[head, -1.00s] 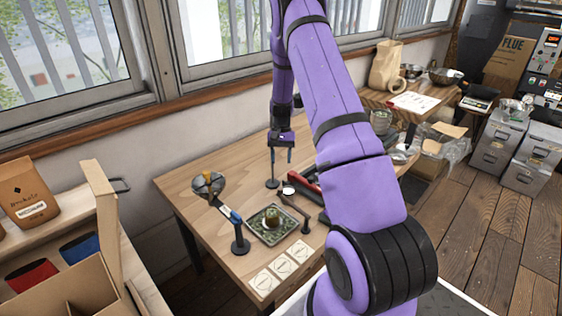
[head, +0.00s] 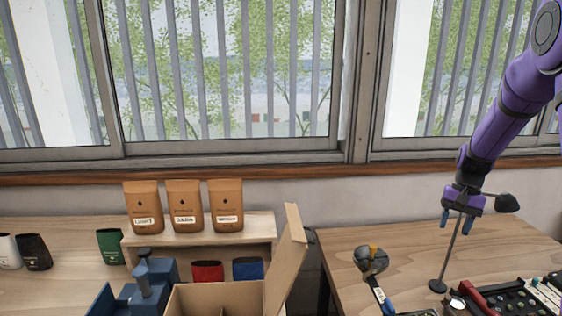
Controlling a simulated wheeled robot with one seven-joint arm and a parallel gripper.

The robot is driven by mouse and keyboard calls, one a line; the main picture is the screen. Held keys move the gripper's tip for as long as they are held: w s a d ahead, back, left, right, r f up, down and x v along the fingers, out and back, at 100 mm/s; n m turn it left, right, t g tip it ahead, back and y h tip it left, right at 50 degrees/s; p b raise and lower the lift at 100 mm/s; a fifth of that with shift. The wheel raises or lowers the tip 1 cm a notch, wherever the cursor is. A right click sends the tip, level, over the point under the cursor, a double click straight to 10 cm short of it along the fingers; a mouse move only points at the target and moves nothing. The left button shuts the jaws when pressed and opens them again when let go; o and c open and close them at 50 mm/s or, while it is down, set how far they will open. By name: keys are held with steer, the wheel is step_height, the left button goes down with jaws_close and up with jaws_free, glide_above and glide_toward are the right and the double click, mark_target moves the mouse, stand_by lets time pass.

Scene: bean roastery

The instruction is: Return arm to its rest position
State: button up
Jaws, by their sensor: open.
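My purple arm reaches in from the upper right of the head view. My gripper (head: 459,220) points down with its two blue-tipped fingers apart and nothing between them. It is above the wooden table (head: 400,262) at the right, in front of the window wall. A thin dark stand (head: 437,286) with a round base shows on the table just below and left of it. I cannot tell whether the fingers touch the stand's rod.
A dark panel with knobs (head: 512,300) is at the lower right. At the left are three brown bags (head: 184,207) on a shelf, an open cardboard box (head: 287,262) and a blue device (head: 146,288).

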steer(key=s+a+r+n+t+h, duration=0.1)
steer(key=s+a+r+n+t, duration=0.1)
steer(key=s+a+r, duration=0.5)
steer(key=s+a+r+n+t, duration=0.1)
steer(key=s+a+r, duration=0.35)
steer(key=r, duration=0.55)
steer(key=s+a+r+n+t, duration=0.2)
steer(key=s+a, duration=0.2)
steer(key=s, duration=0.4)
steer(key=s+a+r+n+t+h, duration=0.1)
steer(key=s+a, duration=0.3)
steer(key=s, duration=0.5)
steer(key=shift+s+r+n+t, duration=0.15)
steer(key=shift+r+n+t, duration=0.25)
steer(key=shift+r+t, duration=0.15)
